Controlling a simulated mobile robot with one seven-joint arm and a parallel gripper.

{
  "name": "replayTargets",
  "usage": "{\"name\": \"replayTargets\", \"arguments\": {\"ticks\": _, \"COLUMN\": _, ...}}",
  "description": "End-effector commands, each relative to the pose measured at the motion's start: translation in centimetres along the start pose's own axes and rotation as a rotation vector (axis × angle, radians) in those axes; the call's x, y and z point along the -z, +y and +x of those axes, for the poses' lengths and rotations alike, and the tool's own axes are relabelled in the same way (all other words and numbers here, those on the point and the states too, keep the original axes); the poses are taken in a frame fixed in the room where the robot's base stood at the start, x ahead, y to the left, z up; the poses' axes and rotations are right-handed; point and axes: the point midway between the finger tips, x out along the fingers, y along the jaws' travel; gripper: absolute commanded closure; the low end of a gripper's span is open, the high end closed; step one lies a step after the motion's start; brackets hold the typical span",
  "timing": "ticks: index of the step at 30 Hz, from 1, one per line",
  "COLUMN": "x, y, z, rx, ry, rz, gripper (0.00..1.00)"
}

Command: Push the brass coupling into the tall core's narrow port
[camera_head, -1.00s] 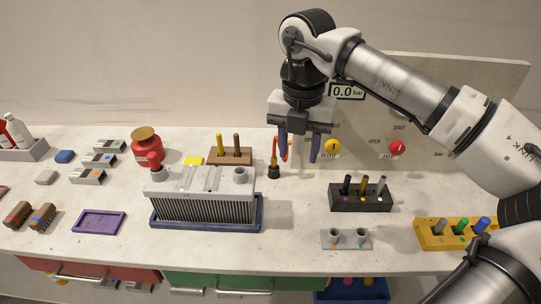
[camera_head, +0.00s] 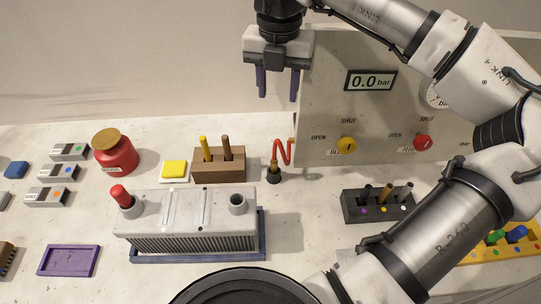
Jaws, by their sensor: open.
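My gripper (camera_head: 278,92) points down with its two dark fingers apart and nothing between them. It appears above the red hose (camera_head: 283,151) at the panel's left edge. The hose ends in a small dark fitting with a brownish top (camera_head: 274,173), standing on the bench; it looks like the coupling, though its brass is hard to make out. A white finned core (camera_head: 185,228) sits in a blue tray (camera_head: 262,240). Its left port holds a red plug (camera_head: 120,194); its right port (camera_head: 238,203) is open. Which port is narrower I cannot tell.
Behind the core are a brown block with two pegs (camera_head: 220,170), a yellow pad (camera_head: 174,168) and a red jar (camera_head: 114,153). The gauge panel (camera_head: 350,120) rises right of the hose. A black peg rack (camera_head: 372,207) stands right. My arm hides the front right.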

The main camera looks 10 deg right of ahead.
Motion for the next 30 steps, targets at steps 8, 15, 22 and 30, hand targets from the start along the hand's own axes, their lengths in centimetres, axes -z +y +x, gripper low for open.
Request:
{"name": "replayTargets", "arguments": {"ticks": 8, "x": 0.0, "y": 0.0, "z": 2.8, "rx": 0.000, "ry": 0.000, "rz": 0.000, "gripper": 0.57}}
{"name": "replayTargets", "arguments": {"ticks": 15, "x": 0.0, "y": 0.0, "z": 5.8, "rx": 0.000, "ry": 0.000, "rz": 0.000, "gripper": 0.57}}
{"name": "replayTargets", "arguments": {"ticks": 22, "x": 0.0, "y": 0.0, "z": 9.2, "rx": 0.000, "ry": 0.000, "rz": 0.000, "gripper": 0.57}}
{"name": "replayTargets", "arguments": {"ticks": 30, "x": 0.0, "y": 0.0, "z": 10.6, "rx": 0.000, "ry": 0.002, "rz": 0.000, "gripper": 0.57}}
